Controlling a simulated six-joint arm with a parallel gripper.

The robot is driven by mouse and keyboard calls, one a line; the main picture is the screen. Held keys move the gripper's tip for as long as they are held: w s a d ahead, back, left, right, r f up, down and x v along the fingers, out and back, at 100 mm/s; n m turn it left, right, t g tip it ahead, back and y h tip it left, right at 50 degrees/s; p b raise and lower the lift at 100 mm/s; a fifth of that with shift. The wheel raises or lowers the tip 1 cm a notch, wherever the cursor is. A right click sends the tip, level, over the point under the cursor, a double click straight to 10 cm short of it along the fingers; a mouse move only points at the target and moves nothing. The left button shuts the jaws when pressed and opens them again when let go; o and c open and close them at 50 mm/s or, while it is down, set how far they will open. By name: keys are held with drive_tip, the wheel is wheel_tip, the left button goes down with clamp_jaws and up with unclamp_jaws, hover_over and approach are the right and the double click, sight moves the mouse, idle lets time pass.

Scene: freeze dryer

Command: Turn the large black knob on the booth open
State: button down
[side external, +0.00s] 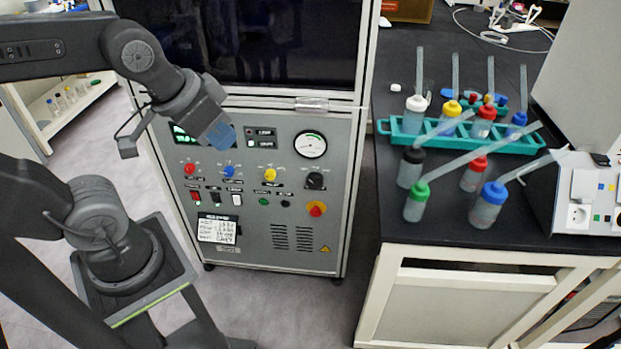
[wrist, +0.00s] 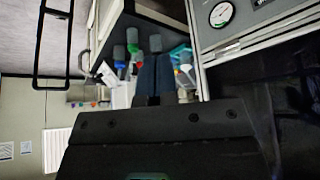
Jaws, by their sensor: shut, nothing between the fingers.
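The large black knob (side external: 315,180) is on the right side of the booth's grey front panel (side external: 300,235), below the round gauge (side external: 310,145). My gripper (side external: 220,134) is at the panel's upper left, in front of the display area, up and to the left of the black knob and apart from it. Its blue fingers are together and hold nothing. They also show together in the wrist view (wrist: 154,76). The black knob cannot be made out in the wrist view, where the gauge (wrist: 221,14) shows at the top.
Red (side external: 189,168), blue (side external: 228,171) and yellow (side external: 270,175) knobs line the panel left of the black knob. A red-and-yellow button (side external: 317,208) sits just below it. To the right, a black bench (side external: 440,225) carries several wash bottles and a teal rack (side external: 395,128).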

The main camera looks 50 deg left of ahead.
drive_tip(key=shift+s+d, duration=0.1)
drive_tip(key=shift+s, duration=0.2)
drive_tip(key=c, duration=1.8)
unclamp_jaws()
drive_tip(key=shift+c, duration=0.2)
